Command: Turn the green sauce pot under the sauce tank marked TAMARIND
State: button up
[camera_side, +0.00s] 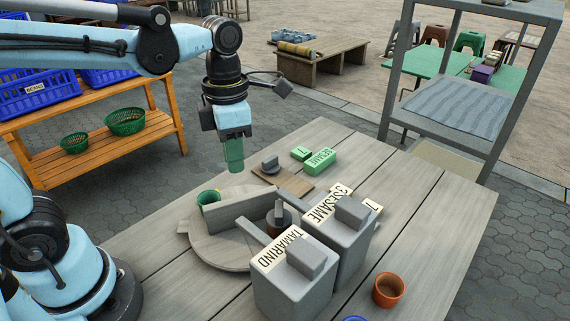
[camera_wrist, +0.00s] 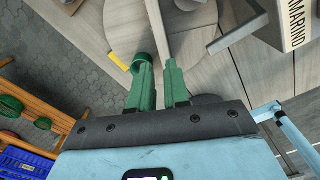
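The green sauce pot (camera_side: 208,197) stands on the left part of a round grey turntable (camera_side: 222,262), partly hidden by an upright divider. In the wrist view the pot (camera_wrist: 142,62) lies just beyond my left finger, partly covered by it, with a yellow strip beside it. The grey TAMARIND tank (camera_side: 290,283) stands right of the turntable, its spout reaching over it. Its label also shows at the wrist view's top right (camera_wrist: 297,22). My gripper (camera_side: 235,170) points down above the turntable's far side. Its green fingers (camera_wrist: 159,68) are apart with nothing between them.
The SESAME tank (camera_side: 343,240) stands beside the TAMARIND tank. A brown pot (camera_side: 281,217) is on the turntable near the spouts. Green labelled blocks (camera_side: 320,161) and a small board (camera_side: 283,180) lie behind. An orange cup (camera_side: 388,290) is front right. The table's far right is clear.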

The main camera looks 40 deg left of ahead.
jog(key=a+m, duration=0.2)
jog(key=a+m+h, duration=0.1)
jog(key=a+m, duration=0.1)
jog(key=m, duration=0.1)
jog(key=a+m+g, duration=0.1)
jog(key=a+m, duration=0.1)
jog(key=shift+s+r+m+h, duration=0.25)
jog(key=shift+m+h, duration=0.05)
grip_shut()
jog(key=s+a+r+m+h, duration=0.1)
jog(key=s+a+m+h, duration=0.1)
jog(key=a+m, duration=0.6)
jog(key=shift+m+g, duration=0.3)
jog(key=shift+m, duration=0.6)
jog(key=x, duration=0.3)
jog(key=d+x, duration=0.1)
jog(key=x, duration=0.6)
jog(key=shift+w+d+r, duration=0.15)
jog(key=shift+d, duration=0.3)
jog(key=shift+s+d, duration=0.25)
jog(key=shift+d, duration=0.3)
jog(key=shift+s+d, duration=0.25)
jog(key=shift+d, duration=0.3)
jog(key=shift+s+d, duration=0.3)
jog(key=shift+d, duration=0.45)
